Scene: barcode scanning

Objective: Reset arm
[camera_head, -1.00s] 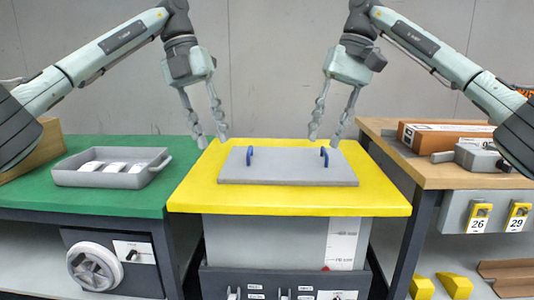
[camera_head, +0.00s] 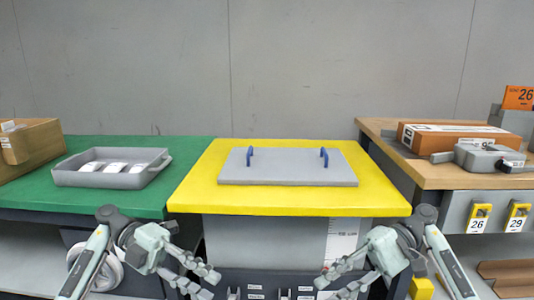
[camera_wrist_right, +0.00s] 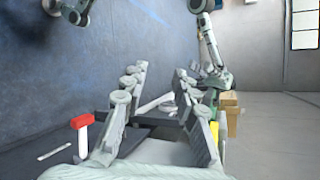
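My left gripper (camera_head: 198,281) is low in front of the yellow-topped table in the head view, below its front edge. Its fingers are apart with nothing between them. My right gripper (camera_head: 338,285) is low in front of the same table, to the right. In the right wrist view the right gripper's two fingers (camera_wrist_right: 160,115) stand wide apart and empty. Both arms are folded down at the bottom of the head view, clear of the table tops.
The yellow table (camera_head: 290,202) bears a grey board (camera_head: 288,170) with two blue handles. A grey tray (camera_head: 70,180) with several white items sits on the green table (camera_head: 100,204). A brown box (camera_head: 455,136) and a grey device (camera_head: 487,158) lie on the wooden table (camera_head: 450,176).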

